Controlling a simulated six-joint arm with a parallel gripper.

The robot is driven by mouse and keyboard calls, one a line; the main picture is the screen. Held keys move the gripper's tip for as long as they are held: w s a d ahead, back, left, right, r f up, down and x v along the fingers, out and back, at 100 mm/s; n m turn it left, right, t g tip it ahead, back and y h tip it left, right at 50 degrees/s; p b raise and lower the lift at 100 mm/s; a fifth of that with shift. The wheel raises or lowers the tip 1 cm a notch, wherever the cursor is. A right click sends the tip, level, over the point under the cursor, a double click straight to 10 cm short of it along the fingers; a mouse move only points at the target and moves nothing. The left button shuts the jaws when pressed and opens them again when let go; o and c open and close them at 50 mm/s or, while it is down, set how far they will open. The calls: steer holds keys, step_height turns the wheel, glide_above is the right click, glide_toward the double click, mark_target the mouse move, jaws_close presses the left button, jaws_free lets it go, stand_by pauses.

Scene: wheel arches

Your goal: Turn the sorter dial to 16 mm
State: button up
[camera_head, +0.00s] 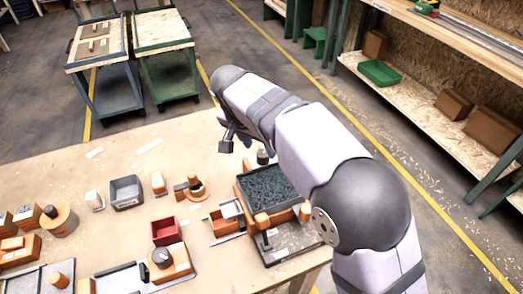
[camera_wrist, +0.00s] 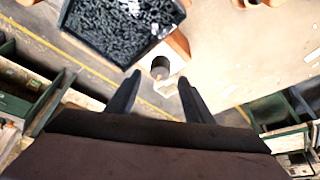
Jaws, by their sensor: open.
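The sorter (camera_head: 240,190) stands at the right of the table, an orange-wood unit with a tray of dark small pieces. Its tray also shows at the top of the wrist view (camera_wrist: 115,28). A dark round knob (camera_wrist: 160,66), seemingly the dial, sits on a pale plate at the sorter's corner. It seems to show at the sorter's far edge in the head view (camera_head: 262,157). My gripper (camera_wrist: 160,77) is open and empty, its fingertips on either side of the knob in the wrist view. I cannot tell the height gap. No dial marks or setting are readable.
More wooden blocks lie at far left. The table's back middle is mostly clear. Carts (camera_head: 165,32) and a shelf (camera_head: 420,95) stand beyond.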

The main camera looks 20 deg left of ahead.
mark_target(262, 154)
steer(key=shift+x, duration=1.95)
steer(key=c, duration=1)
